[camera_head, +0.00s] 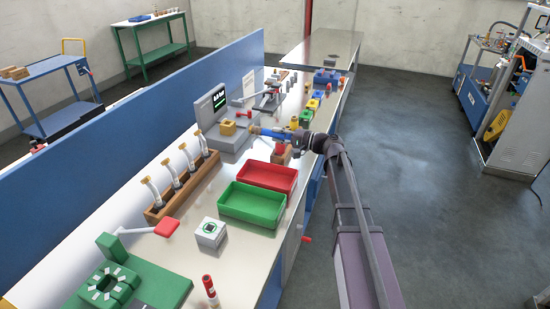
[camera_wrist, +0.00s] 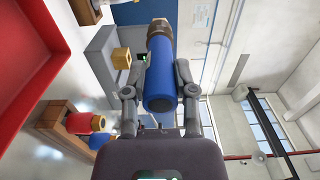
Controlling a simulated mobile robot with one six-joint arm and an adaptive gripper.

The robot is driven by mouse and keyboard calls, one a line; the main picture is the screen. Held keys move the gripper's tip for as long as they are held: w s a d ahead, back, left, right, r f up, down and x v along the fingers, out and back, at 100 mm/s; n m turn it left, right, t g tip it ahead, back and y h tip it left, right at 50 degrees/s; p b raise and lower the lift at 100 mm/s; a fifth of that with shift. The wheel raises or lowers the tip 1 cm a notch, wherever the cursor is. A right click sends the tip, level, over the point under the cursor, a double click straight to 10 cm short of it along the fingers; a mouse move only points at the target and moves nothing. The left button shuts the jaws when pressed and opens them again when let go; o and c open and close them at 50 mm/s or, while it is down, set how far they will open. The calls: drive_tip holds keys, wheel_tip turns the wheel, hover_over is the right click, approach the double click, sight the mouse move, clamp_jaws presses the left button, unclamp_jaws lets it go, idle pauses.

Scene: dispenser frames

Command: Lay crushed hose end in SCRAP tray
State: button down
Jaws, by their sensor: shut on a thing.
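My gripper (camera_head: 281,135) is shut on a blue hose end (camera_head: 268,132) with a brass and dark fitting on its tip. In the wrist view the hose end (camera_wrist: 160,82) sits between the two fingers (camera_wrist: 157,90), fitting pointing away from the palm. It is held above the bench, beyond the red tray (camera_head: 270,176) and clear of it. The red tray looks empty, and its wall also shows at the left of the wrist view (camera_wrist: 52,50). A green tray (camera_head: 250,203) stands nearer, also empty. I cannot read a SCRAP label on either tray. Crushing on the hose is not clear.
A wooden block with red and blue pieces (camera_wrist: 60,128) stands just beside the red tray, below my gripper. A grey machine (camera_head: 227,140) with a yellow block (camera_head: 228,128) is to the left. A wooden rack (camera_head: 183,187) holds several hoses. A blue partition (camera_head: 120,145) runs behind.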

drive_tip(key=shift+s+a+f+b, duration=0.15)
drive_tip(key=shift+s+f+b, duration=0.15)
drive_tip(key=shift+w+f+b, duration=0.15)
drive_tip(key=shift+f+b, duration=0.4)
drive_tip(key=shift+f, duration=0.1)
wheel_tip(320, 180, down, 8)
drive_tip(key=b, duration=0.7)
drive_tip(key=shift+r+b, duration=0.2)
drive_tip(key=shift+b, duration=0.1)
